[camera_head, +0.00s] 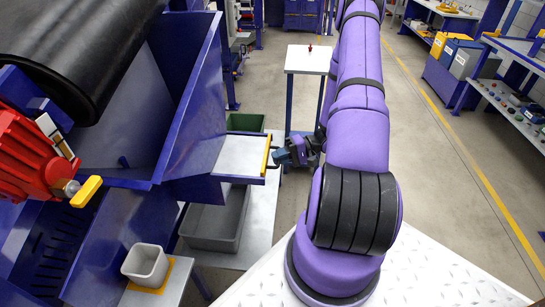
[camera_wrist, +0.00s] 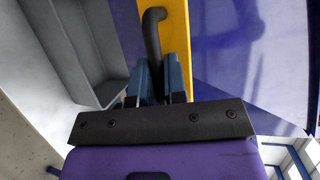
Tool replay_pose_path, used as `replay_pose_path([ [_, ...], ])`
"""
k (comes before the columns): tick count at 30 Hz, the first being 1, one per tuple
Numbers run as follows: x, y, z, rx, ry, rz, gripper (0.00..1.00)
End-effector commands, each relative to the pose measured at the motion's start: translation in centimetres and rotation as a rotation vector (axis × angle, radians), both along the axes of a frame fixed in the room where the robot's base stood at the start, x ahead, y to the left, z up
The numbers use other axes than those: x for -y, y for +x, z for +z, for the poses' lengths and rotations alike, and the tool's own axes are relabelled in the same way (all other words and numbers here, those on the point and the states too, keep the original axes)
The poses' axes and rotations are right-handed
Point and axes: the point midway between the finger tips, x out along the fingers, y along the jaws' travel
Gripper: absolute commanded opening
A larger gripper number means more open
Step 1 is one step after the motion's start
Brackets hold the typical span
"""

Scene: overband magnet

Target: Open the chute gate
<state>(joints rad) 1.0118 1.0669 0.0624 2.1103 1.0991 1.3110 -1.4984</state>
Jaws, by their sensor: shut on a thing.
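The chute gate (camera_head: 240,156) is a flat grey plate in a blue frame, sticking out to the right of the blue chute in the head view. A yellow strip (camera_head: 266,156) runs along its outer edge and also shows in the wrist view (camera_wrist: 179,40). My gripper (camera_head: 281,157) is at this outer edge, with its blue fingers (camera_wrist: 159,84) shut on a dark curved handle (camera_wrist: 153,28) beside the yellow strip. The handle's lower end is hidden between the fingers.
The blue chute (camera_head: 190,110) stands left of the gate. A large grey bin (camera_head: 218,220) and a green bin (camera_head: 246,122) sit below it. A small white-topped table (camera_head: 308,60) stands behind my gripper. A red motor (camera_head: 30,160) is at far left. Open floor lies to the right.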

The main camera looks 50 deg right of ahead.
Motion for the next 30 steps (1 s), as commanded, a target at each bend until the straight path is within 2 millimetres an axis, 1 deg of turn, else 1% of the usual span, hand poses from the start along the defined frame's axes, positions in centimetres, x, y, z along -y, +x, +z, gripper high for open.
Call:
replay_pose_path([
  [4,0.1,0.0,0.0,-0.001,-0.002,-0.003,0.0],
  [5,0.1,0.1,0.0,0.0,-0.001,-0.003,0.19],
  [6,0.1,0.1,0.0,0.0,-0.001,-0.003,0.29],
  [7,0.1,0.1,0.0,0.0,-0.001,-0.002,0.36],
  [15,0.0,0.0,0.0,0.0,0.0,-0.001,0.37],
  [19,0.6,-0.2,0.1,0.001,-0.002,-0.003,0.37],
  [23,2.1,-1.1,0.5,0.001,-0.002,-0.005,0.37],
  [30,6.1,-3.2,1.3,0.002,-0.003,-0.004,0.37],
])
